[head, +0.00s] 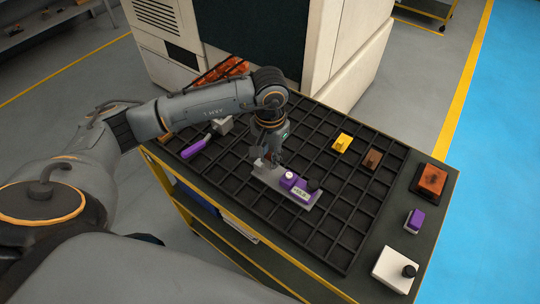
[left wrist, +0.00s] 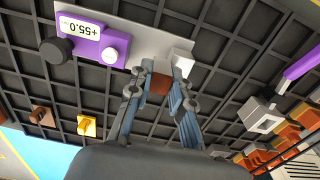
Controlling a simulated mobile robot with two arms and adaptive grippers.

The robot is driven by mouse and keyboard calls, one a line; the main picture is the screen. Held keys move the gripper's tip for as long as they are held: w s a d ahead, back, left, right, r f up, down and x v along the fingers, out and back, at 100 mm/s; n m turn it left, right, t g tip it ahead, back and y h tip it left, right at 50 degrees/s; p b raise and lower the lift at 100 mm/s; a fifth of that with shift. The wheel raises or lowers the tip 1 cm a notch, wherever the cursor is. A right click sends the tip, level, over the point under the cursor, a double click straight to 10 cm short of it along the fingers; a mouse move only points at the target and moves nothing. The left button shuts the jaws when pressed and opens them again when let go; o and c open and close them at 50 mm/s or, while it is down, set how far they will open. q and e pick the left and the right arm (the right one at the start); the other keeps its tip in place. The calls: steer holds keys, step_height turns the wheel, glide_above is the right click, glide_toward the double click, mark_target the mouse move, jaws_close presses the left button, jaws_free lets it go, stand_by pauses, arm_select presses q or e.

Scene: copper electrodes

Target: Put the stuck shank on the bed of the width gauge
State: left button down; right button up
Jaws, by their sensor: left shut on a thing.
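The width gauge is a pale grey bed with a purple display body (head: 288,181) and a dark knob, lying on the black grid. In the left wrist view the gauge (left wrist: 80,33) reads +55.0, with a pale block at one end of its bed. My left gripper (head: 267,161) is over the far-left end of the gauge. In the left wrist view its fingers (left wrist: 162,76) are shut on a small copper-brown piece (left wrist: 160,85), seemingly the stuck shank, beside the bed's end. The fingers hide most of it; I cannot tell whether it touches the bed. My right gripper is not in view.
A yellow piece (head: 342,142) and a brown piece (head: 372,158) sit in the grid on the right. A copper block (head: 432,180), a small purple item (head: 415,220) and a white box (head: 394,269) stand along the right edge. A purple-handled tool (head: 196,147) lies left.

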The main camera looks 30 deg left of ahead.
mark_target(270, 155)
arm_select(q)
steer(key=shift+f, duration=0.15)
steer(key=c, duration=1.2)
jaws_free()
step_height(270, 155, up, 2)
steer(key=shift+p, duration=1)
steer(key=shift+r+b, duration=0.9)
step_height(270, 155, up, 10)
steer(key=b, duration=0.2)
steer(key=shift+f+b, duration=0.2)
steer(key=shift+b, duration=0.1)
